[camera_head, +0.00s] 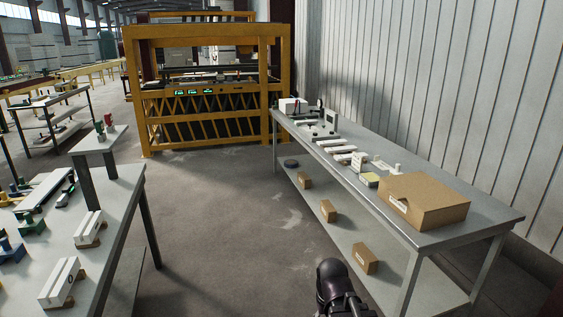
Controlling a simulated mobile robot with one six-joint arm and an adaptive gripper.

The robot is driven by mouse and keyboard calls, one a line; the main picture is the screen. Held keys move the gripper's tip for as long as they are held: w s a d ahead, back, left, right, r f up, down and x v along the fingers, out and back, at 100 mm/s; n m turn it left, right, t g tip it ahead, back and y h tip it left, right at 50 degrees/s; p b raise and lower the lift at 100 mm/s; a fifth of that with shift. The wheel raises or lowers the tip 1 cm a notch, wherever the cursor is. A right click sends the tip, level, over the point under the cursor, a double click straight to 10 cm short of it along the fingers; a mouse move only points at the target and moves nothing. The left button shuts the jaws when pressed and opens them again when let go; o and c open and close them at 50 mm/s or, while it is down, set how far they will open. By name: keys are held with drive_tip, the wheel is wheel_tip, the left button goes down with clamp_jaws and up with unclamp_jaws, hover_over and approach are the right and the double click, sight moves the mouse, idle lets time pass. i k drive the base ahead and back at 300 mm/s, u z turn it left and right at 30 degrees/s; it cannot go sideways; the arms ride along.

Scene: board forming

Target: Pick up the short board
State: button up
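I cannot tell for certain which piece is the short board. On the left table, a long white board (45,190) lies toward the back. Two shorter white block-like pieces rest on brown supports nearer the front, one at the right edge (88,227) and one lower down (60,281). On the right table, several pale flat strips (342,149) lie in a row near the middle. A dark rounded part of my arm shows at the bottom centre, apart from both tables. No gripper fingers can be made out.
The right table (465,222) carries a large cardboard box (424,200) and small instruments. Small boxes (363,259) sit on its lower shelf. The left table (118,204) holds coloured clamp-like items. A yellow-framed machine (146,90) stands behind. The floor (225,220) between the tables is clear.

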sight(341, 157)
drive_tip(key=z, duration=0.05)
drive_tip(key=i, duration=3.3)
drive_tip(key=z, duration=0.25)
